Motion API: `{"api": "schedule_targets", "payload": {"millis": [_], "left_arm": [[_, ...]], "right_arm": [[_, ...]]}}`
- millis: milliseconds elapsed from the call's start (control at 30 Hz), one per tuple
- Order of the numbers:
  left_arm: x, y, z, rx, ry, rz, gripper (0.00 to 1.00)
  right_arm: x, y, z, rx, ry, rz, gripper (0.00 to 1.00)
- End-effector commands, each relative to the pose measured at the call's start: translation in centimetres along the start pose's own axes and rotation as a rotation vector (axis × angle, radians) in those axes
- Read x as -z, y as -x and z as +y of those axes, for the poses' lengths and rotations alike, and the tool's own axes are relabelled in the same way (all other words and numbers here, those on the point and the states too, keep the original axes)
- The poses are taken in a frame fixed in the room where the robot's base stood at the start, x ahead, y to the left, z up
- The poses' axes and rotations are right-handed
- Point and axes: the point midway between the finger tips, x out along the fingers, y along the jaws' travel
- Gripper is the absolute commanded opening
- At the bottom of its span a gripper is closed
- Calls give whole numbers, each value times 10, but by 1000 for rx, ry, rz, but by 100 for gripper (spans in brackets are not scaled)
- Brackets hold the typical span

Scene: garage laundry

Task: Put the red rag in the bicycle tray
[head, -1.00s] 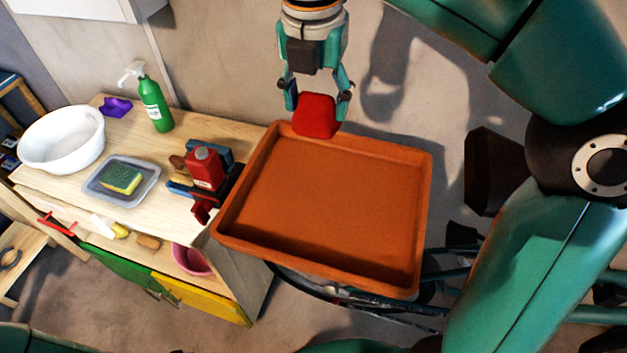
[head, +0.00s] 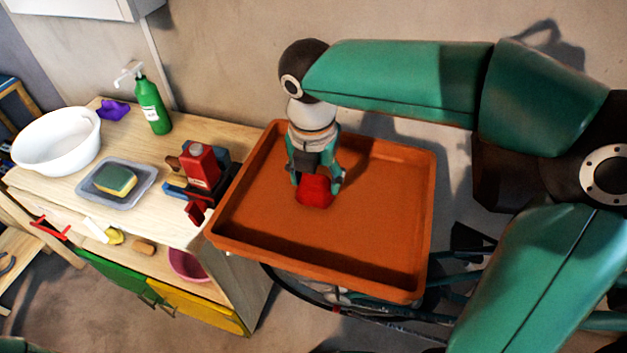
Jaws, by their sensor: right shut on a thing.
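The red rag (head: 314,192) is a small folded red bundle in the head view. My right gripper (head: 317,181) is shut on it and points down over the bicycle tray. The bicycle tray (head: 375,276) is a wide orange-brown tray with a raised rim, standing on a bicycle. The rag is inside the outline of the tray, low over the left-middle part of its floor. I cannot tell whether it touches the floor. The tray holds nothing else that I can see. My left gripper is not in view.
The tray floor's right side is free.

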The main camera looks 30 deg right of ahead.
Motion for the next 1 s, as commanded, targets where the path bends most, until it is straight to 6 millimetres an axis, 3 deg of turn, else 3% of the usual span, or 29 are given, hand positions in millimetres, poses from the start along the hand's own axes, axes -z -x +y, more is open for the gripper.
{"api": "schedule_targets", "payload": {"millis": [433,467,600,1000], "left_arm": [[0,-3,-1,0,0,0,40],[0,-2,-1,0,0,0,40],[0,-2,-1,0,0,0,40],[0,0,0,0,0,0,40]], "right_arm": [[1,-10,0,0,-1,0,31],[1,-9,0,-1,-1,0,68],[1,-9,-1,0,-1,0,88],[0,-4,0,-1,-2,0,88]]}}
